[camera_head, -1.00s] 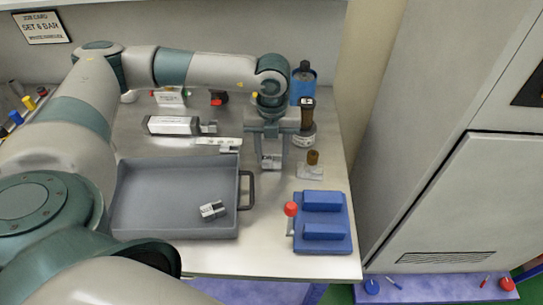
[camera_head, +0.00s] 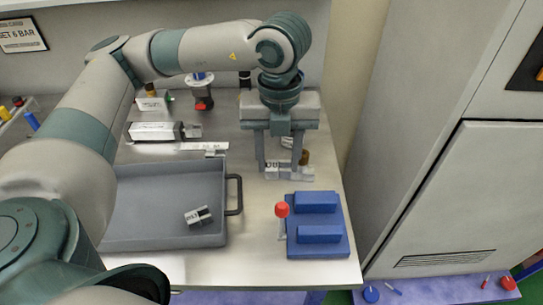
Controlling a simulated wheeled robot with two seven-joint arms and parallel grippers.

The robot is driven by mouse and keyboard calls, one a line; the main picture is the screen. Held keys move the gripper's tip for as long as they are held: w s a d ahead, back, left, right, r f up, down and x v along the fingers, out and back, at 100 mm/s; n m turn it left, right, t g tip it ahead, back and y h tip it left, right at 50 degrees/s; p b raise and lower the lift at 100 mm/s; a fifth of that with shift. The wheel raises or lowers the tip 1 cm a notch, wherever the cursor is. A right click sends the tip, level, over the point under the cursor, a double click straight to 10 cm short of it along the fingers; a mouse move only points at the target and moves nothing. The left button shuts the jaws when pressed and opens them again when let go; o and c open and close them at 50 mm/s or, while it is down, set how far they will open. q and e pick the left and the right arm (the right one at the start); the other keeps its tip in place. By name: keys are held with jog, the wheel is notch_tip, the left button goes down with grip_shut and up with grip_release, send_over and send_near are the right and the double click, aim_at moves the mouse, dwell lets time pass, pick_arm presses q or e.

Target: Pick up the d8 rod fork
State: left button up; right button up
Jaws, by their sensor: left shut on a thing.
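My left gripper (camera_head: 282,168) points down over the right part of the table. It is shut on a small silver fork piece (camera_head: 271,171) with a dark-marked white label, which I take as the d8 rod fork. The label is too small to read surely. The fingers hide part of it, and I cannot tell whether it clears the table. A second small silver labelled fork (camera_head: 198,215) lies in the grey tray (camera_head: 165,243). My right gripper is not in view.
A clear block with a brown knob (camera_head: 304,157) stands close beside the held piece. A blue fixture (camera_head: 318,234) with a red-topped pin (camera_head: 282,210) is in front. A silver cylinder (camera_head: 155,131) and red-black part (camera_head: 202,102) lie behind. A cabinet (camera_head: 455,190) stands right.

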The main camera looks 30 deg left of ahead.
pick_arm(q)
jog(key=shift+s+d+r, duration=0.15)
jog(key=shift+s+d, duration=0.05)
dwell(0.6)
